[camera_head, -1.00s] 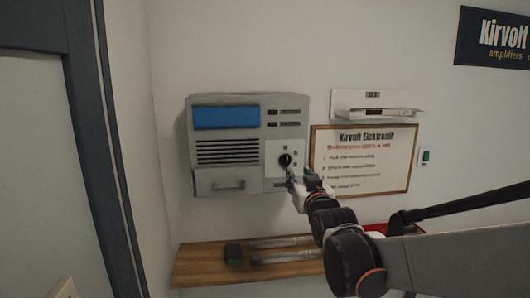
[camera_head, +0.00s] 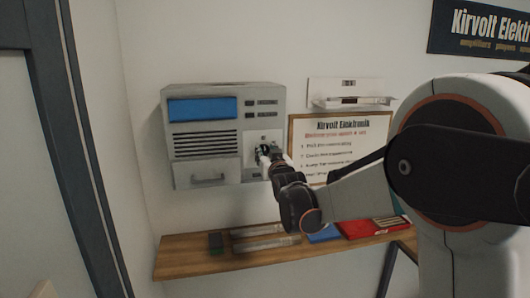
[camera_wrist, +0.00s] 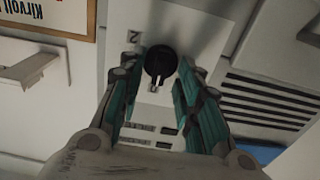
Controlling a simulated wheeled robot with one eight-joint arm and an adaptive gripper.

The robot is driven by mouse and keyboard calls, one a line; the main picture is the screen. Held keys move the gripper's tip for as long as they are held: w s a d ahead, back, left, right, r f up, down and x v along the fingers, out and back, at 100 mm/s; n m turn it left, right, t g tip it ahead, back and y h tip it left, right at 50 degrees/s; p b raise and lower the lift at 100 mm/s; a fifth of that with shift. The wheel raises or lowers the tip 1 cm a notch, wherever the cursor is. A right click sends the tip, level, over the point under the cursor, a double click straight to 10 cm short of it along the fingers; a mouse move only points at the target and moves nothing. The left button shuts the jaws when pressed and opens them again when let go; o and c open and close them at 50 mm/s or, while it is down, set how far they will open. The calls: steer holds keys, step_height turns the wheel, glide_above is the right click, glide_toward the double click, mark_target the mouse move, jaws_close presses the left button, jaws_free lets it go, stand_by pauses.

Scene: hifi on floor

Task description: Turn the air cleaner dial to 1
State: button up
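The air cleaner (camera_head: 205,172) is a grey wall box with a blue panel, dark slats and a lower handle. Its round black dial (camera_wrist: 159,62) sits on a pale plate. A printed "2" (camera_wrist: 134,36) shows beside it in the inverted wrist view; I cannot read a 1. My gripper (camera_wrist: 161,60) is open, with one teal-lined finger on each side of the dial. Contact cannot be told. In the head view my gripper (camera_head: 265,155) is at the dial plate and hides most of the dial.
A wooden shelf (camera_head: 190,262) below holds metal bars, a dark green block (camera_head: 215,241), and blue (camera_head: 323,234) and red (camera_head: 357,230) items. A framed notice (camera_head: 335,140) and a small white wall shelf (camera_head: 350,103) are to the right of the air cleaner.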

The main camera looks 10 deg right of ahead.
steer(key=shift+w, duration=0.4)
jaws_close()
